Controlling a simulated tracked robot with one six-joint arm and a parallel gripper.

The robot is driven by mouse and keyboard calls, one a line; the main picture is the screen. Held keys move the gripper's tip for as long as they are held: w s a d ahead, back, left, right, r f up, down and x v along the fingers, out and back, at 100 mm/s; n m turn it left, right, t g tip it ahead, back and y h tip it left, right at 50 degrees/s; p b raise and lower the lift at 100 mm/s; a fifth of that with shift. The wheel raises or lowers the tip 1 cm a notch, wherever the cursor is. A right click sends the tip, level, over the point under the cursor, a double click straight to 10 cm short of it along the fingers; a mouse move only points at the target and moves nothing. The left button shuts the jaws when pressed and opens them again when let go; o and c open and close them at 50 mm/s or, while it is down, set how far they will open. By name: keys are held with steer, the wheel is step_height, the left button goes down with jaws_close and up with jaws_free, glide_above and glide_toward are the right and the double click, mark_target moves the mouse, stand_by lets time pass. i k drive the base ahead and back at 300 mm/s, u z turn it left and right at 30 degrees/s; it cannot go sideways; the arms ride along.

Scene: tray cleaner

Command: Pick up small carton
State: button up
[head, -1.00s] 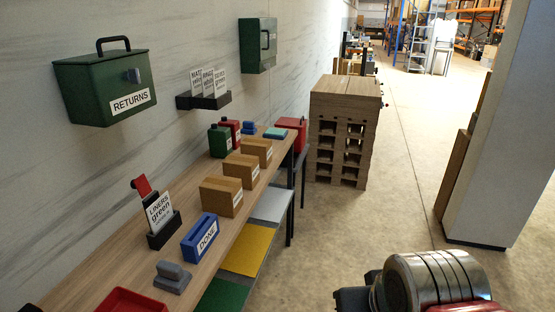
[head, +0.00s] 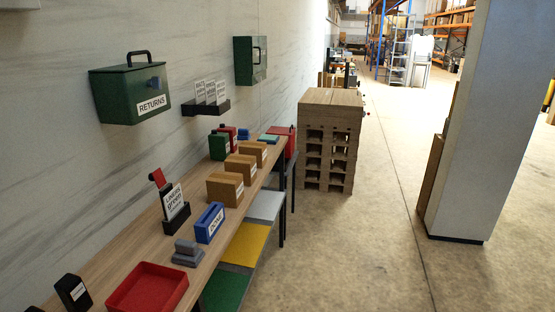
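Several small brown cardboard cartons stand in a row on the wooden bench in the head view. The nearest carton (head: 225,189) is just behind the blue "DONE" box. A middle carton (head: 241,167) and a far carton (head: 253,152) stand further along the bench. Each has a white label on its right-facing side, too small to read. Which one the task means by small carton cannot be told. My gripper is not in view.
A red tray (head: 147,289), a grey block (head: 187,252), the blue "DONE" box (head: 210,222) and a black card holder (head: 175,216) stand on the bench (head: 117,246). A wooden stack (head: 328,140) stands beyond. The floor (head: 350,250) right of the bench is clear up to a pillar.

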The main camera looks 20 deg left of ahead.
mark_target(258, 149)
steer(key=k, duration=0.1)
steer(key=i, duration=1.35)
steer(key=u, duration=0.5)
steer(key=i, duration=0.65)
steer(key=u, duration=0.9)
steer(key=i, duration=0.5)
steer(key=u, duration=0.6)
steer(key=i, duration=0.75)
steer(key=u, duration=0.05)
